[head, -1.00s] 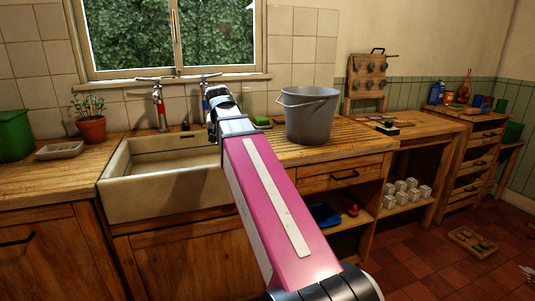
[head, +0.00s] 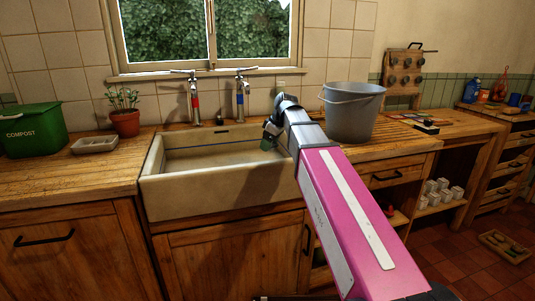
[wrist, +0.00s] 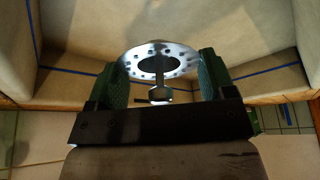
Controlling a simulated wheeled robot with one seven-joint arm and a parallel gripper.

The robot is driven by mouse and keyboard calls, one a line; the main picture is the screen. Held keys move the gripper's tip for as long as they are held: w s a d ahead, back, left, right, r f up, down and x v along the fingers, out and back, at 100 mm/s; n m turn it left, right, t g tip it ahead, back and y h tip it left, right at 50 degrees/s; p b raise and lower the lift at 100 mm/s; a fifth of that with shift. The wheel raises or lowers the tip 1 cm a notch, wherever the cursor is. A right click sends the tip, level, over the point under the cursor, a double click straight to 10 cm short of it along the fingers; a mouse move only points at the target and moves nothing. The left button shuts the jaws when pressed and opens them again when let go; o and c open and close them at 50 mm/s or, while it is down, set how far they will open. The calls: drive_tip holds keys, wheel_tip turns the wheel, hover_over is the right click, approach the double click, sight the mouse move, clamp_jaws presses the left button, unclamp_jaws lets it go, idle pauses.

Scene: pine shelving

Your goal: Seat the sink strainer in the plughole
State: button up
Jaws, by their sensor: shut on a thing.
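The sink strainer (wrist: 188,65) shows in the wrist view as a shiny perforated round disc with a dark middle and a small knob on a stem. My gripper (wrist: 160,88) has green-padded fingers on either side of it and is shut on it. In the head view my gripper (head: 268,137) is over the right end of the pale stone sink (head: 220,198), and the strainer cannot be made out there. In the wrist view the sink's inner walls (wrist: 70,45) with a blue line lie beyond the disc. I cannot make out the plughole.
Two taps, one red-marked (head: 195,102) and one blue-marked (head: 240,99), stand behind the sink. A grey bucket (head: 352,115) stands on the counter to the right. A plant pot (head: 126,123), soap dish (head: 95,145) and green compost bin (head: 35,132) stand left.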

drive_tip(key=shift+n, duration=0.5)
drive_tip(key=shift+s+d+x, duration=0.1)
drive_tip(key=shift+s+x, duration=0.05)
drive_tip(key=shift+x, duration=1)
drive_tip(key=shift+s+d+x, duration=0.1)
drive_tip(key=shift+s+x, duration=0.1)
drive_tip(key=shift+x, duration=0.9)
drive_tip(key=shift+f, duration=0.15)
drive_tip(key=shift+f, duration=2.9)
drive_tip(key=shift+f, duration=0.65)
drive_tip(key=shift+r, duration=0.4)
drive_tip(key=shift+f, duration=0.55)
drive_tip(key=shift+r, duration=0.2)
drive_tip(key=shift+r, duration=0.35)
